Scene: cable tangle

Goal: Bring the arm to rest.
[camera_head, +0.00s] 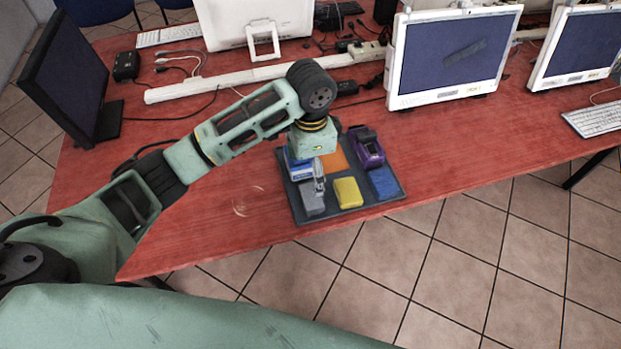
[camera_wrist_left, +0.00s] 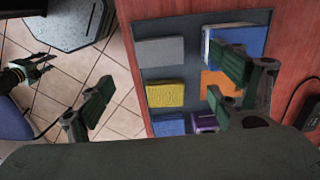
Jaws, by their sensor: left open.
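My left arm reaches in from the left in the head view. Its gripper (camera_head: 318,185) points down above the grey tray (camera_head: 299,217) near the table's front edge. In the left wrist view the gripper (camera_wrist_left: 165,75) is open, its two fingers wide apart with nothing between them. The left finger shows over the floor and the right one over the tray (camera_wrist_left: 190,25). What looks like my right gripper (camera_wrist_left: 35,72) shows small at the left edge of the wrist view; its jaws are too small to judge.
The tray bears a grey block (camera_head: 312,203), yellow block (camera_head: 348,192), blue block (camera_head: 382,182), purple object (camera_head: 366,147), orange piece (camera_head: 333,161) and blue-and-white box (camera_head: 300,168). Monitors (camera_head: 455,60), cables and a power strip (camera_head: 365,50) stand behind. The red table (camera_head: 225,215) is bare left of the tray.

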